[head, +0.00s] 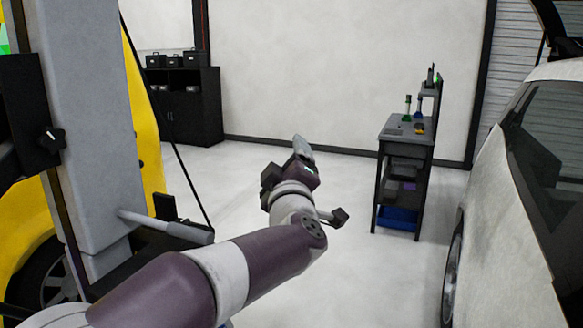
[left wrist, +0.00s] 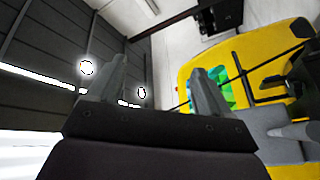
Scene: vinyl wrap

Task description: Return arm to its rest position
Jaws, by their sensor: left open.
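My left arm comes in from the lower left in the head view, with purple and white links, and is stretched out over the floor. My left gripper (head: 300,146) is at its end, pointing away and up, in front of open floor and the pale back wall. In the left wrist view the left gripper's (left wrist: 160,85) two grey fingers stand apart with nothing between them. My right gripper is in neither view.
A grey lift post (head: 85,130) and a yellow car (head: 145,125) stand at left. A tool cart (head: 405,135) with bottles stands right of the gripper. A white car (head: 530,200) is at far right. A black cabinet (head: 190,110) stands at the back. Floor between is clear.

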